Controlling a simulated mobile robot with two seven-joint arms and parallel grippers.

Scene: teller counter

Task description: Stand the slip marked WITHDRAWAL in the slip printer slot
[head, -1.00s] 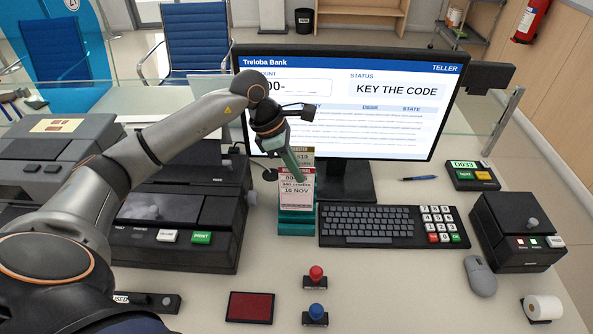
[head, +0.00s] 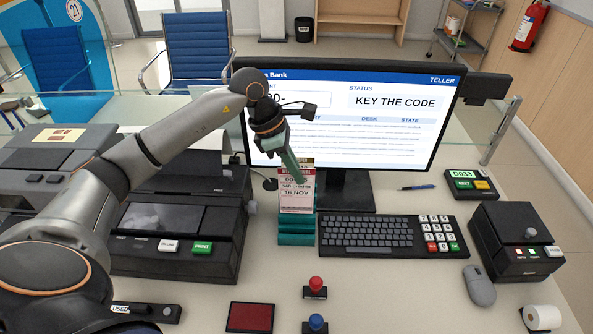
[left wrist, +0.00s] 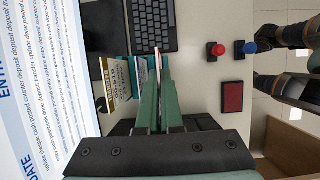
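The red-headed slip (head: 297,200) stands upright above the front of the teal slip holder (head: 296,239); its heading, partly covered by a finger, seems to read WITHDRAWAL. Its lower lines show credits and 16 NOV. My left gripper (head: 301,179) is shut on its top edge. In the left wrist view the slip (left wrist: 158,62) shows edge-on between the green fingers. A yellow-brown-headed slip (left wrist: 112,88) and a teal-edged one stand behind it in the holder. A black printer (head: 180,240) with a green PRINT button is to the left; I cannot make out its slot. My right gripper is not in view.
The monitor (head: 400,125) stands behind the holder and the keyboard (head: 365,233) to its right. Red (head: 315,287) and blue (head: 316,323) stamps and a red pad (head: 250,317) lie in front. A small black machine (head: 515,240) is at the right.

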